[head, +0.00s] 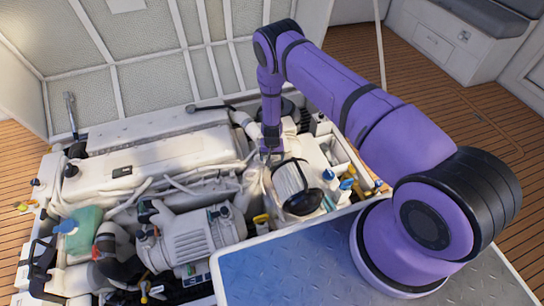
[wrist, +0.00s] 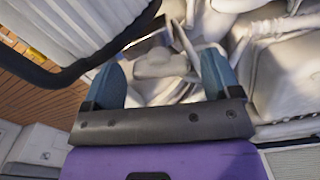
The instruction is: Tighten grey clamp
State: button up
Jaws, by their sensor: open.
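My gripper (head: 271,154) points down into the engine bay in the head view, just behind a white ribbed cylinder with a black cap (head: 291,181). In the wrist view my gripper (wrist: 163,72) shows two teal fingers spread wide apart, with nothing held between them. Pale grey-white engine parts (wrist: 158,64) lie beyond and between the fingertips. I cannot make out the grey clamp for certain in either view; it may be among these parts or hidden by the gripper.
The white ribbed cylinder (wrist: 68,38) with its black rim is close at upper left in the wrist view. A grey motor-like housing (head: 195,237), a green tank (head: 82,229) and pale hoses crowd the bay. A raised panelled hatch (head: 130,50) stands behind.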

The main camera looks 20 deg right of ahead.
jog(key=shift+c, duration=0.2)
jog(key=c, duration=0.9)
jog(key=shift+m, duration=0.3)
jog(key=m, duration=0.3)
jog(key=shift+m, duration=0.3)
jog(key=m, duration=0.3)
jog(key=shift+m, duration=0.3)
jog(key=m, duration=0.3)
jog(key=shift+m, duration=1.9)
